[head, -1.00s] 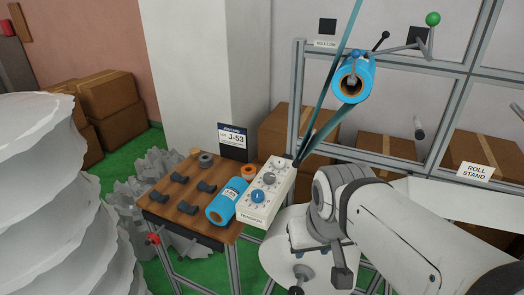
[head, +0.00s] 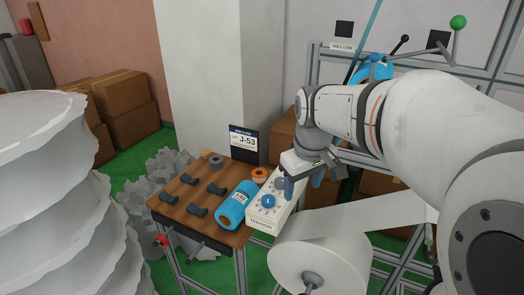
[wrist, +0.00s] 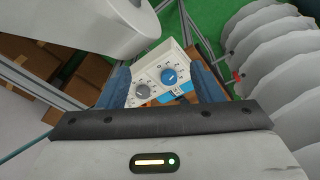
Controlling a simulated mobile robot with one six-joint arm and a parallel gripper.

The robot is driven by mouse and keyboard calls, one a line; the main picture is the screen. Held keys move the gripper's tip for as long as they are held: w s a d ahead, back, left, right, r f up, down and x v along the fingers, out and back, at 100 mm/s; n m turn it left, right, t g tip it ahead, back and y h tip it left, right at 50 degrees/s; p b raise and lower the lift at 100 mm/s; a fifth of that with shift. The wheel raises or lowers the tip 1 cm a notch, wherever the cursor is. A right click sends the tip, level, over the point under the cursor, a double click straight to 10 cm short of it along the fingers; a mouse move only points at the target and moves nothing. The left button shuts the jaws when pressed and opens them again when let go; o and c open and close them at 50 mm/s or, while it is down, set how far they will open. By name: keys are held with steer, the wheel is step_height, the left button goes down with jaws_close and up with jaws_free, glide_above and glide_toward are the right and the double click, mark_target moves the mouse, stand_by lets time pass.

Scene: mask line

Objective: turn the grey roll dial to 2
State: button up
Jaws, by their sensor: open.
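The white tension box (head: 256,222) stands at the right end of the wooden table. It carries a blue dial (head: 268,201) at the near end and a grey dial (head: 280,184) at the far end. In the wrist view the grey dial (wrist: 142,91) is left of the blue dial (wrist: 169,76), between the fingers. My gripper (head: 302,188) is open above the far end of the box, close to the grey dial; its fingers (wrist: 164,85) frame the box from above. I cannot read the dial's setting.
A blue roll (head: 237,205), an orange ring (head: 259,175) and several dark pegs lie on the wooden table (head: 184,208). A J-53 sign (head: 243,143) stands behind. A large white roll (head: 318,262) is near, below my arm.

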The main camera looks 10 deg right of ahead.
steer(key=w+f+n+g, duration=0.1)
steer(key=w+f+n, duration=0.15)
steer(key=w, duration=0.95)
steer(key=n+g, duration=0.1)
steer(key=n, duration=0.3)
glide_above(281, 180)
step_height(281, 180, down, 5)
steer(key=shift+s+f, duration=0.15)
steer(key=shift+w+f+n, duration=0.2)
steer(key=shift+f+n, duration=0.05)
steer(key=shift+f, duration=0.4)
step_height(281, 180, down, 7)
steer(key=shift+r+p, duration=0.1)
steer(key=shift+p, duration=0.25)
steer(key=shift+c, duration=0.3)
